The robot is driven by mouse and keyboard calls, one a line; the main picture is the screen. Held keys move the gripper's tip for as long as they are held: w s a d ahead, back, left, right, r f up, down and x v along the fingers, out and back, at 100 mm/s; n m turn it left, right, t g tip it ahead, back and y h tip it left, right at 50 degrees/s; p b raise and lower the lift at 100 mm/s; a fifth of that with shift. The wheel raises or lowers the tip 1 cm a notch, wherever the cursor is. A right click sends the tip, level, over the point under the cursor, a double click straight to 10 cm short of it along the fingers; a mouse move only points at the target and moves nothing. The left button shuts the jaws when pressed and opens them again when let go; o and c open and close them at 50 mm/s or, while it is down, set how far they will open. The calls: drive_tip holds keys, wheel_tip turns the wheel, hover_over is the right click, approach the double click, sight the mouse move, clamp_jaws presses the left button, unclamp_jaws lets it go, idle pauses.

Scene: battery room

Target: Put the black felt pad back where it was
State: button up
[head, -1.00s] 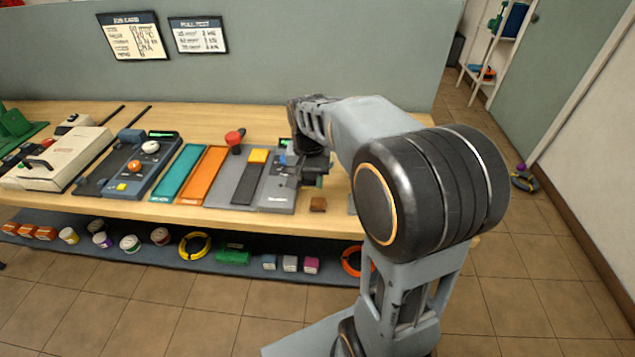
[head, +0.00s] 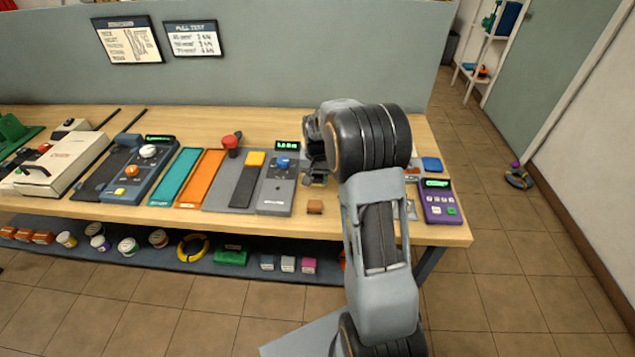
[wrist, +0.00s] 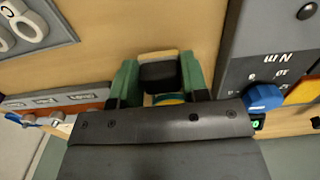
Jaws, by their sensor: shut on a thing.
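My gripper (wrist: 160,88) has its green fingers closed on a small black piece (wrist: 158,76), which looks to be the black felt pad. A tan or yellow edge shows along its far side. In the head view my gripper (head: 317,178) is low over the wooden bench, just right of the grey device with the blue knob (head: 278,185), and my arm hides part of it. The pad cannot be made out in the head view. In the wrist view the bench top (wrist: 185,22) shows around the fingers, and I cannot tell whether the pad touches it.
The device's blue knob (wrist: 262,96) is close on the right in the wrist view. A small brown block (head: 315,207) lies near the bench's front edge. A purple meter (head: 439,201) and a blue item (head: 431,164) stand to the right.

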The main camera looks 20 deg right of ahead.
drive_tip(key=shift+f, duration=1.1)
drive_tip(key=shift+f, duration=0.1)
drive_tip(key=o, duration=0.9)
